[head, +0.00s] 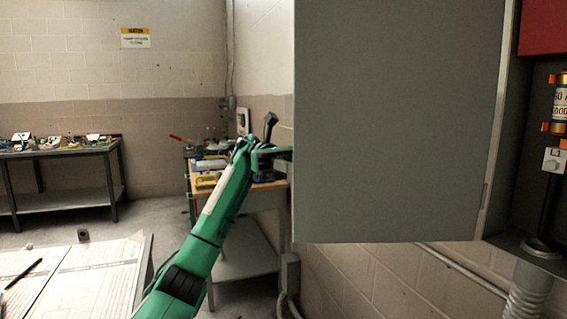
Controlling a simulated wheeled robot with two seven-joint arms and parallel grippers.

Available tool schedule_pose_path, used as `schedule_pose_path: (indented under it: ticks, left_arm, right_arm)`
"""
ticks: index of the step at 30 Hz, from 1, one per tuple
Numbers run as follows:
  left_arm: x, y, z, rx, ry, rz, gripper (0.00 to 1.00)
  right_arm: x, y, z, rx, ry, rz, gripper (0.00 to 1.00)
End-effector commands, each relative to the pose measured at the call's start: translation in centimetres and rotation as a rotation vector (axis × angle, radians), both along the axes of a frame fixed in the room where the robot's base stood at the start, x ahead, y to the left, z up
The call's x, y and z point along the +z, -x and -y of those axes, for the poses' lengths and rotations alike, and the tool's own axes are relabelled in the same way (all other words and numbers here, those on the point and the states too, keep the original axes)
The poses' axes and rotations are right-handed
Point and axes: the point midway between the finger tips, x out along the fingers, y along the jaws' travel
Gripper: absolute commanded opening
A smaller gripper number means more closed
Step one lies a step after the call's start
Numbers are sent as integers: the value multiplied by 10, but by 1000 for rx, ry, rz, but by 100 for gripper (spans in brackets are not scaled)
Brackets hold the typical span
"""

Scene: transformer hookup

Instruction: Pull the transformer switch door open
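The transformer switch door (395,120) is a large grey panel filling the right-centre of the head view. It stands swung out from the grey switch box (508,130), with its hinge side on the right, and the inside of the box shows. My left arm is green and rises from the bottom left. Its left gripper (278,155) is at the door's free left edge. The fingertips are partly hidden at that edge, so I cannot tell whether they grip or touch it. My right gripper is not in view.
Inside the box are a fuse (560,103) and a red panel (541,27). A grey corrugated conduit (527,292) runs below. A workbench (250,190) with tools stands behind my arm. A table with papers (75,275) is at the lower left. Open floor lies between.

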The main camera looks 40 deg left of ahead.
Motion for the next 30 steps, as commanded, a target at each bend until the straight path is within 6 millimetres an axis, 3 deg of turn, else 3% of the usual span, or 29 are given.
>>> schedule_pose_path:
  ticks: [9, 18, 30]
  left_arm:
    - [1, -12, -54, 0, -1, -2, 30]
    - [0, -16, -74, -3, -2, -2, 30]
    - [-1, -16, -79, -1, 0, 0, 30]
  right_arm:
    - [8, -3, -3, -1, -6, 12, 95]
    - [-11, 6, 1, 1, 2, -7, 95]
    - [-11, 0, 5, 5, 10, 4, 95]
